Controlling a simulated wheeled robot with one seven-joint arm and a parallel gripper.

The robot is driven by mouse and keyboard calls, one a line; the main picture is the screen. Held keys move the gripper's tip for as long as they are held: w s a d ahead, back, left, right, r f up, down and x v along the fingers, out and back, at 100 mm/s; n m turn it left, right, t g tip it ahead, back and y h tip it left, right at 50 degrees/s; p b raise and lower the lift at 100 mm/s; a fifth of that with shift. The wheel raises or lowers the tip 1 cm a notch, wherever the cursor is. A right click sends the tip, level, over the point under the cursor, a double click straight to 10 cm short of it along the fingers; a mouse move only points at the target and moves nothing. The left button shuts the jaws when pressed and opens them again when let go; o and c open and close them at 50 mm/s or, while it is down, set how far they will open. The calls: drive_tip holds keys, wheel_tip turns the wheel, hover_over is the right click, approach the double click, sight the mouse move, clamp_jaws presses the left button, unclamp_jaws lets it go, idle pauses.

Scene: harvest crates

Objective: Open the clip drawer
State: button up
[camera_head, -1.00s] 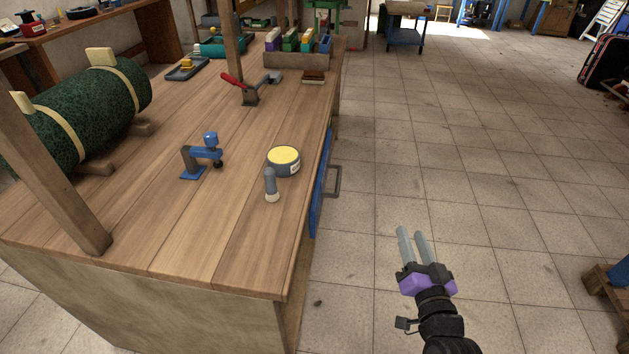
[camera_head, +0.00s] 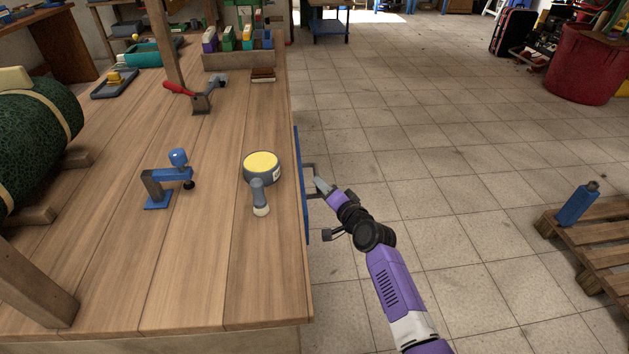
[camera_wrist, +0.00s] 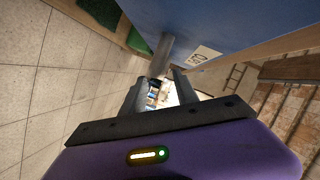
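The blue drawer front (camera_head: 302,190) is set in the right side of the wooden workbench. It has a grey bar handle (camera_head: 310,166). In the wrist view, the blue front (camera_wrist: 225,25) fills the top right and bears a white label. The grey handle (camera_wrist: 159,58) shows just past my fingers. My gripper (camera_head: 322,186) is at the handle. In the wrist view, its two fingers (camera_wrist: 158,88) stand apart with a gap between them. Whether they touch the handle is unclear. The drawer appears closed, and its inside is hidden.
On the bench (camera_head: 225,280) near the drawer lie a yellow-topped round tin (camera_head: 262,166), a brush (camera_head: 259,198) and a blue clamp (camera_head: 165,180). A wooden pallet (camera_head: 590,245) with a blue bottle (camera_head: 577,205) stands at right. The tiled floor between is clear.

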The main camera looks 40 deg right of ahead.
drive_tip(key=shift+b+x, duration=0.55)
drive_tip(key=shift+x, duration=2.1)
drive_tip(key=shift+d, duration=0.1)
drive_tip(key=shift+c, duration=0.5)
clamp_jaws()
